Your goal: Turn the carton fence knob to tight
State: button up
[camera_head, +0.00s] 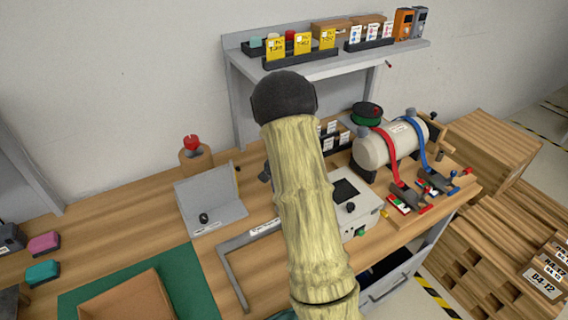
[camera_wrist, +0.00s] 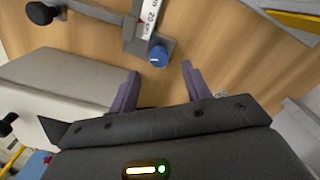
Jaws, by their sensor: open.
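In the wrist view a round blue knob (camera_wrist: 158,56) with a pale mark sits on a grey metal bracket beside a white scale strip (camera_wrist: 150,15) marked 20 cm. This looks like the carton fence knob. My gripper (camera_wrist: 160,78) is open, with a purple finger on each side and nothing between them. The knob lies just beyond the fingertips, slightly left of midway; I cannot tell the height gap. In the head view the grey L-shaped fence (camera_head: 232,276) lies on the wooden bench. My arm hides the knob and the gripper there.
A black knob (camera_wrist: 40,13) on a metal bar and a grey box (camera_wrist: 60,80) are left of the gripper. In the head view a grey angled plate (camera_head: 212,190), a white instrument (camera_head: 352,215) and an open carton (camera_head: 125,298) on a green mat (camera_head: 186,275) stand nearby.

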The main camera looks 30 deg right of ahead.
notch_tip(320, 180, up, 13)
jog(key=b, duration=0.1)
dwell(0.6)
jog(key=s+a+f+n+t, duration=0.2)
jog(key=s+a+f+n, duration=0.1)
jog(key=s+a+n, duration=0.8)
jog(key=s+a, duration=0.5)
jog(key=s, duration=0.3)
jog(key=shift+t, duration=0.3)
jog(key=shift+s+a, duration=0.1)
jog(key=shift+a, duration=0.1)
